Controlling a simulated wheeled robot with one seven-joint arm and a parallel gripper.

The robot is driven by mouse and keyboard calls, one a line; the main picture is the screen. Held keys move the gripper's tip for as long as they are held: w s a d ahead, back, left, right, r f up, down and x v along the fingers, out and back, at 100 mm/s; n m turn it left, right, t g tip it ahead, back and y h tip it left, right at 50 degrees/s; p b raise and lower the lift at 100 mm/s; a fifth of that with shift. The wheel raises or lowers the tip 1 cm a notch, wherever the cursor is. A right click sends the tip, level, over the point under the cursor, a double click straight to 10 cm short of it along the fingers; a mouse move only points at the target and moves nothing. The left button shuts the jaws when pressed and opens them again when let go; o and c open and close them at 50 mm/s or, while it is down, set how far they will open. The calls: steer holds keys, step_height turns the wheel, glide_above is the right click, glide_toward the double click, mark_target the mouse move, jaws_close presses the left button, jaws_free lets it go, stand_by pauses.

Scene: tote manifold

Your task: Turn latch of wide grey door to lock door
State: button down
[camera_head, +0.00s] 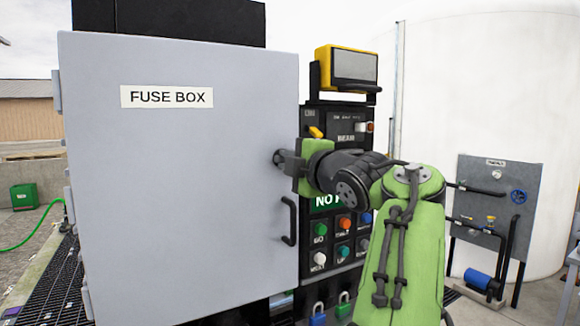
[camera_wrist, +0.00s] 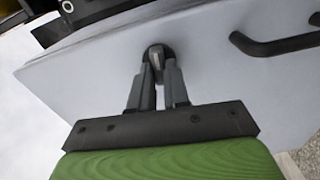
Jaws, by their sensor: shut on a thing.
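The wide grey door (camera_head: 180,200) is the front of the fuse box and bears a "FUSE BOX" label (camera_head: 167,97). It looks closed or nearly so in the head view. The latch (camera_wrist: 157,54) is a small dark round knob on the door face, above the handle. My gripper (camera_head: 284,158) reaches the door from the right at the latch. In the wrist view my gripper (camera_wrist: 158,75) has its two fingers shut on the latch. The fingers hide part of the latch, and its exact turn angle is hard to tell.
A black bar handle (camera_head: 289,221) sticks out below the latch. Right of the door is a black control panel (camera_head: 345,225) with several coloured buttons and a yellow device (camera_head: 346,68) above. A grey valve board (camera_head: 495,200) stands farther right by a white tank (camera_head: 480,90).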

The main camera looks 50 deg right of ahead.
steer(key=shift+n, duration=0.6)
steer(key=c, duration=1.1)
jaws_free()
steer(key=p+v, duration=0.5)
steer(key=v, duration=1)
steer(key=shift+s, duration=0.35)
steer(key=shift+a, duration=0.1)
